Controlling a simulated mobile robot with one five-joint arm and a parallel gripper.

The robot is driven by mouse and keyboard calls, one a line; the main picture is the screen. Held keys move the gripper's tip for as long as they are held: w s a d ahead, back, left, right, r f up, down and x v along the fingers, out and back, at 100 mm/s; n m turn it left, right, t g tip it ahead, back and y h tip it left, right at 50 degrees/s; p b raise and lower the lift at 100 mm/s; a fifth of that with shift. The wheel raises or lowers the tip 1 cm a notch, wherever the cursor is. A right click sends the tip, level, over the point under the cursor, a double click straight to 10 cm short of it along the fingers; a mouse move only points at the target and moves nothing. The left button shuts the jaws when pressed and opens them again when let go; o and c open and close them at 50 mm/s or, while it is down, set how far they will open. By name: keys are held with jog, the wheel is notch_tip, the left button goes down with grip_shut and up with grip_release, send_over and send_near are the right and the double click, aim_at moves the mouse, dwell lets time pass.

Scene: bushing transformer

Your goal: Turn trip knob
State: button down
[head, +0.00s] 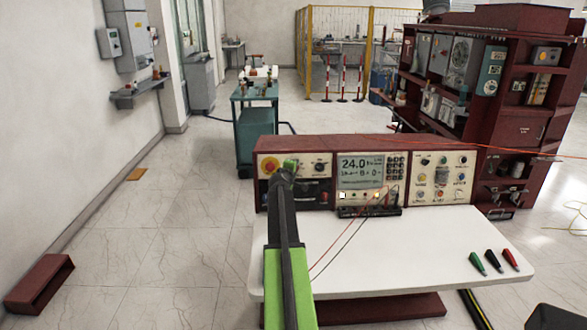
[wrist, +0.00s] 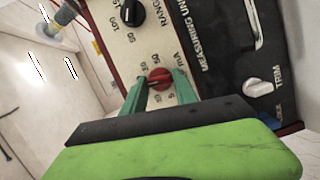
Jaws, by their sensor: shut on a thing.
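A round red knob (wrist: 160,78) sits on a cream panel in the wrist view, with numbers and "mA" printed around it. Whether its label reads "trip" cannot be made out. My gripper (wrist: 159,83) has its two green fingers on either side of the red knob, shut on it. In the head view my gripper (head: 289,164) reaches the left section of the bench instrument (head: 325,146) and hides the red knob there.
A black "RANGE" knob (wrist: 131,12) lies above the red knob, and a white "TRIM" knob (wrist: 258,88) to its right. The white bench top (head: 400,250) holds three coloured probes (head: 492,261) at right. Thin red and black leads run across it.

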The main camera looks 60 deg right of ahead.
jog(key=shift+s+d+r+m+p, duration=0.1)
jog(key=shift+m+p, duration=0.25)
jog(key=shift+m, duration=0.45)
jog(key=c, duration=1)
grip_release()
jog(key=shift+o, duration=0.2)
jog(key=p+v, duration=0.5)
jog(key=v, duration=1.2)
jog(key=shift+s+r+p, duration=0.2)
jog(key=shift+r+p, duration=0.1)
jog(key=shift+r, duration=0.05)
